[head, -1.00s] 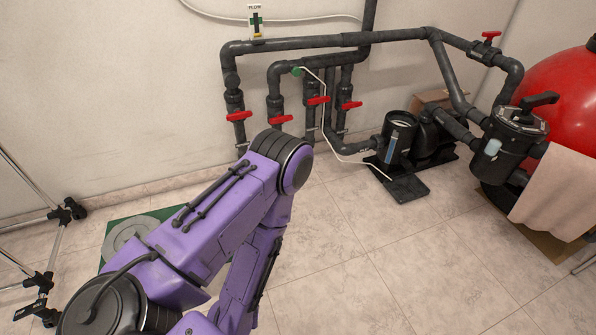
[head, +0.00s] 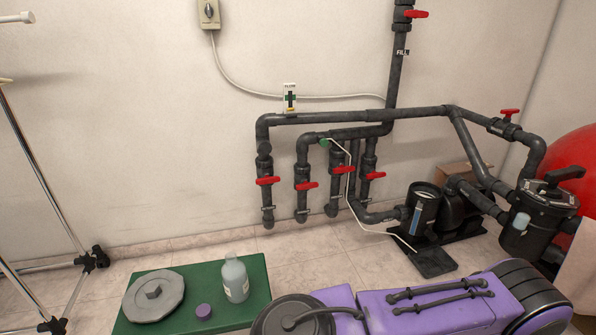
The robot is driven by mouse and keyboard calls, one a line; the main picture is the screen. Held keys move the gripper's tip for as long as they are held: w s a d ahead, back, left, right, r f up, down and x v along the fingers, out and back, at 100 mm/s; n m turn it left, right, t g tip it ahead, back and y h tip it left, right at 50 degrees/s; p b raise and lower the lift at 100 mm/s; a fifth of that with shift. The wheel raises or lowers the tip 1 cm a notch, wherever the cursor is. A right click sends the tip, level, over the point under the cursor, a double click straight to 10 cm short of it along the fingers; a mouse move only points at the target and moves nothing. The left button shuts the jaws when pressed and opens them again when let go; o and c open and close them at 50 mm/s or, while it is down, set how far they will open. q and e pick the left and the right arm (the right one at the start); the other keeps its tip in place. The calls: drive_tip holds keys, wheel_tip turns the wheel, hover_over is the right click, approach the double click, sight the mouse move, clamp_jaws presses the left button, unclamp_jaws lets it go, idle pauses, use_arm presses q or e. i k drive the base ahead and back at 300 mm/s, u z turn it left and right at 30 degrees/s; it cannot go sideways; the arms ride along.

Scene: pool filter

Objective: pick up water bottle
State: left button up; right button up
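A water bottle (head: 235,279), translucent grey-blue with a pale label, stands upright on a green board (head: 196,318) at the lower left of the head view. A small purple cap (head: 203,311) lies on the board to the left of the bottle. My purple arm stretches across the lower right of the view, beside the board's right end. Neither of my grippers shows, and nothing is seen holding the bottle.
Dark pipes (head: 360,118) with red valve handles run along the wall. A pump (head: 424,208) and a filter housing (head: 540,222) stand at the right, by a red tank (head: 572,165). A metal frame (head: 45,185) stands at the left. Tiled floor shows between board and pipes.

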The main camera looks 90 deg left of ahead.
sight(233, 274)
drive_tip(key=k, duration=1.25)
drive_tip(key=u, duration=1.8)
